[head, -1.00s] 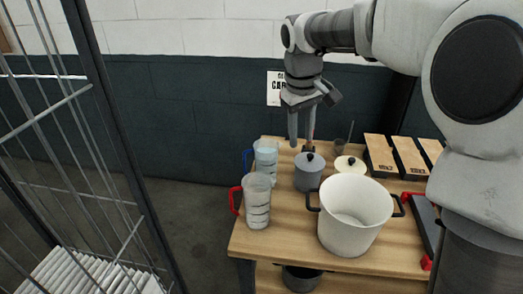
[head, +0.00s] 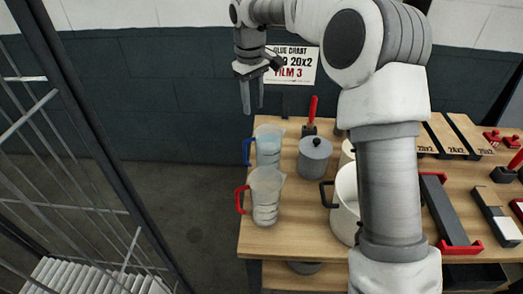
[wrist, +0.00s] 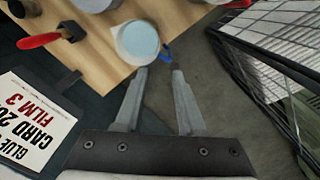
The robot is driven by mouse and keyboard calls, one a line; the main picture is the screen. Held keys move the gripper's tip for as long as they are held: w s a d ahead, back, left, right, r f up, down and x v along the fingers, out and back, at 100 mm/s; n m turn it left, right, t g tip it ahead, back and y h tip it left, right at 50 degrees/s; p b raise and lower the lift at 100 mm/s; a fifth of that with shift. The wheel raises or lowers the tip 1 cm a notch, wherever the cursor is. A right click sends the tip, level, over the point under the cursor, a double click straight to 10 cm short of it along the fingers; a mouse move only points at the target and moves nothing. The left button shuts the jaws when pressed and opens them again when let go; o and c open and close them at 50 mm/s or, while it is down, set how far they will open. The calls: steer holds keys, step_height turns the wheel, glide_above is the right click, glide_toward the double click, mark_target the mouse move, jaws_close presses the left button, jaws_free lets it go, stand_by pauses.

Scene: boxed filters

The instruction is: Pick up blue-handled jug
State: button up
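The blue-handled jug (head: 268,147) stands upright at the back left of the wooden table, its blue handle (head: 247,151) pointing left. In the wrist view the jug (wrist: 137,43) shows from above with a pale blue inside, and its blue handle (wrist: 167,53) sticks out beside it. My gripper (head: 252,110) is open and empty, above and behind the jug, fingers pointing down. In the wrist view the fingertips (wrist: 161,72) are apart, just short of the jug in the picture and not seen touching it.
A red-handled jug (head: 265,197) stands close in front of the blue-handled one. A grey lidded pot (head: 315,158) is to its right, with a white pot (head: 345,205) partly hidden by my arm. A wire cage (head: 75,150) stands at the left. A sign (head: 294,65) is behind.

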glide_above(258, 154)
step_height(258, 154, down, 12)
steer(key=shift+f+p, duration=0.45)
steer(key=shift+f, duration=2.1)
steer(key=shift+d, duration=0.1)
jaws_close()
steer(key=shift+r, duration=0.15)
